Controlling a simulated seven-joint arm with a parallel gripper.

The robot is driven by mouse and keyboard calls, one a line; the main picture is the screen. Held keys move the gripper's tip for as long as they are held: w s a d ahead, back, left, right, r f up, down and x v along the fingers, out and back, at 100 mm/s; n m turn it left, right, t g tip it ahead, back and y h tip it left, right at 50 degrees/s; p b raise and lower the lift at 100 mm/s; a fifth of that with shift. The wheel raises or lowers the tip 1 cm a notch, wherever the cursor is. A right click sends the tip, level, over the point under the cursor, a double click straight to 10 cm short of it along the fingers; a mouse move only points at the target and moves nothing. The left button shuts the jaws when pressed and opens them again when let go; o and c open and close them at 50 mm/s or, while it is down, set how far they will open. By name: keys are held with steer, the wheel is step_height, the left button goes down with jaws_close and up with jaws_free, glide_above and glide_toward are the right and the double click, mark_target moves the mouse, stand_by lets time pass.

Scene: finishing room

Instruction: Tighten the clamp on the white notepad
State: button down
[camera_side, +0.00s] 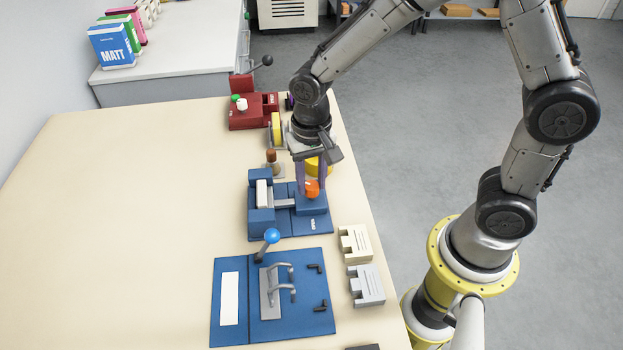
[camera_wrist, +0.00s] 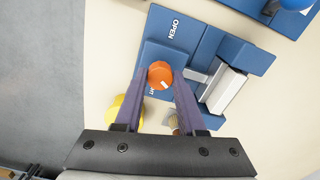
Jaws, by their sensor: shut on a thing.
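A blue clamp fixture (camera_side: 312,226) stands on the bench, with an orange knob (camera_side: 312,188) on its right block. My gripper (camera_side: 311,185) points down over it and is shut on the knob. In the wrist view the purple fingers of my gripper (camera_wrist: 160,76) lie on both sides of the orange knob (camera_wrist: 160,75), whose white mark points to the lower right. "OPEN" is printed on the blue base (camera_wrist: 184,26); another label by the knob is partly hidden. The white notepad (camera_side: 263,193) stands between blue jaw blocks, beside a grey slide (camera_wrist: 196,76); I cannot tell whether they touch.
A blue board (camera_side: 229,331) with grey clamps and a blue-knobbed lever (camera_side: 271,236) lies in front. Pale blocks (camera_side: 355,243) sit at the right edge. A red fixture (camera_side: 253,112) and yellow roll (camera_side: 275,130) stand behind. The bench's left is clear.

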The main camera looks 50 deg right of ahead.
mark_target(311, 185)
steer(key=m, duration=0.4)
steer(key=shift+r+m, duration=0.1)
steer(key=shift+m, duration=1.8)
steer(key=c, duration=0.5)
jaws_free()
step_height(311, 185, up, 14)
